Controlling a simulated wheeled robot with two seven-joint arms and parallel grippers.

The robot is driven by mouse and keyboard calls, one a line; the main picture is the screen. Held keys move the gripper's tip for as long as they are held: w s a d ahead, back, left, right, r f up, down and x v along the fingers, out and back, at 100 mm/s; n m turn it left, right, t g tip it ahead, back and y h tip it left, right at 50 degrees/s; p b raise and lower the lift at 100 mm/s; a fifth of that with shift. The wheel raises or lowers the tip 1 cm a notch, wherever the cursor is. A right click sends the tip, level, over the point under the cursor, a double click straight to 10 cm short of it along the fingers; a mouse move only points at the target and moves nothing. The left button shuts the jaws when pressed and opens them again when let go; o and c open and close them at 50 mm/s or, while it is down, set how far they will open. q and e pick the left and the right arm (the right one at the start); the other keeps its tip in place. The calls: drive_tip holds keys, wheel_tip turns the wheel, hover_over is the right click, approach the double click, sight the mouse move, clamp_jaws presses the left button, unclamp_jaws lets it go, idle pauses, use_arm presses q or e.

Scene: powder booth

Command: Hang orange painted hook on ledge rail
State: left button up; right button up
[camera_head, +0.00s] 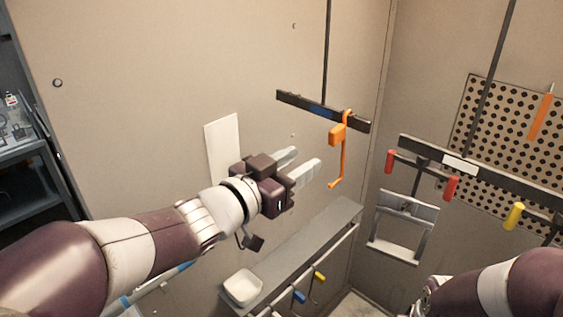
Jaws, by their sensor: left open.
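The orange painted hook (344,160) hangs from the right part of a dark bar (295,100) on the back wall, with a block near its top and a bent lower end. My left gripper (304,165) is open and empty, to the left of the hook and apart from it in the picture. The ledge rail (330,252) runs along the front of a grey ledge (320,232) below. A blue hook (299,296) and a yellow hook (320,276) hang on that rail. My right arm shows at the lower right; its gripper is out of the picture.
A white tray (243,287) sits at the ledge's near end. On the right, another dark bar (490,176) carries red and yellow pieces, before a perforated panel (485,105). A grey bracket (402,226) hangs below it. Dark shelves (35,190) stand far left.

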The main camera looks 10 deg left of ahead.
sight(331, 139)
use_arm(q)
drive_tip(key=b+x, duration=0.1)
drive_tip(key=x, duration=1)
drive_tip(key=shift+w+r, duration=0.2)
drive_tip(key=shift+w, duration=0.35)
drive_tip(key=shift+s+d, duration=0.1)
drive_tip(key=c, duration=0.5)
clamp_jaws()
